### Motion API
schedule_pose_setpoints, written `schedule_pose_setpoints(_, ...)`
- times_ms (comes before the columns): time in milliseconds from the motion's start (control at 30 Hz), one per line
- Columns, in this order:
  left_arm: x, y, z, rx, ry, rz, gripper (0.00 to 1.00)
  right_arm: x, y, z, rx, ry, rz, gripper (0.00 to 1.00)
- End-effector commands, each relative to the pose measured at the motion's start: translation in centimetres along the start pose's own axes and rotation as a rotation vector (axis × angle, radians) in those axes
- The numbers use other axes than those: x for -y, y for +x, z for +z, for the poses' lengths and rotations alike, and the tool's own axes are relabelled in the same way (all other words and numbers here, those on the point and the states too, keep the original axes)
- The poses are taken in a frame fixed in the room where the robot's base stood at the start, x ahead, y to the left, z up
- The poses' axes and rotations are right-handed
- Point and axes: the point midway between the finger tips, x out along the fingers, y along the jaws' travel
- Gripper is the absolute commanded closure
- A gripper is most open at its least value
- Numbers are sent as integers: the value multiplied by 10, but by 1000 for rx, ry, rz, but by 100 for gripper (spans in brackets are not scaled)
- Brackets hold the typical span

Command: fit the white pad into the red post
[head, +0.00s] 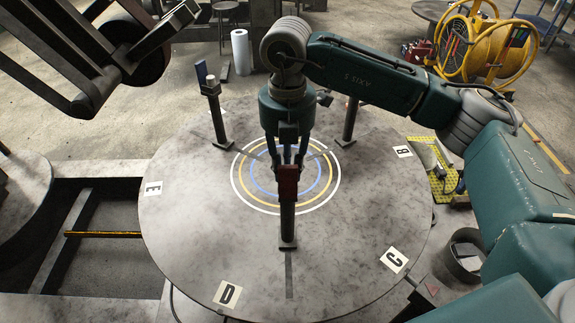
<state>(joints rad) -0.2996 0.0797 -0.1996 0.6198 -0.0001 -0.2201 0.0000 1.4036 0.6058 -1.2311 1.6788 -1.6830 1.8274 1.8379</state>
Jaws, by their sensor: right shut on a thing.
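The red post (288,181) stands upright near the front middle of the round table, with a dark shaft and a red top facing me. My right gripper (289,163) points straight down at this top, its fingers just behind and above it. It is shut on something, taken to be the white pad. The pad itself is hidden behind the fingers and the red top, so I cannot tell how it sits against the post. My left gripper is not in view.
The round grey table (200,235) carries a left rear post (216,115) with a blue plate and pale top, and a right rear post (350,121). Lettered cards lie near its rim. The table's front and sides are clear.

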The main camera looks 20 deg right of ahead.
Motion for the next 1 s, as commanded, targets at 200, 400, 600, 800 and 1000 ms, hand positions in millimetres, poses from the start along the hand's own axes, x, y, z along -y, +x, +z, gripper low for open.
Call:
schedule_pose_setpoints(200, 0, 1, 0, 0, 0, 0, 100, 0, 1, 0, 0, 0, 0, 100)
schedule_pose_setpoints(400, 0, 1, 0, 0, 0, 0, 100, 0, 1, 0, 0, 0, 0, 62)
schedule_pose_setpoints(600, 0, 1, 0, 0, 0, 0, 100, 0, 1, 0, 0, 0, 0, 56)
schedule_pose_setpoints(800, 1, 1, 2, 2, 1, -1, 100, 0, -4, 0, 1, 0, 1, 56)
schedule_pose_setpoints(1000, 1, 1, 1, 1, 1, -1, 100, -1, -36, 1, 3, 0, 5, 56)
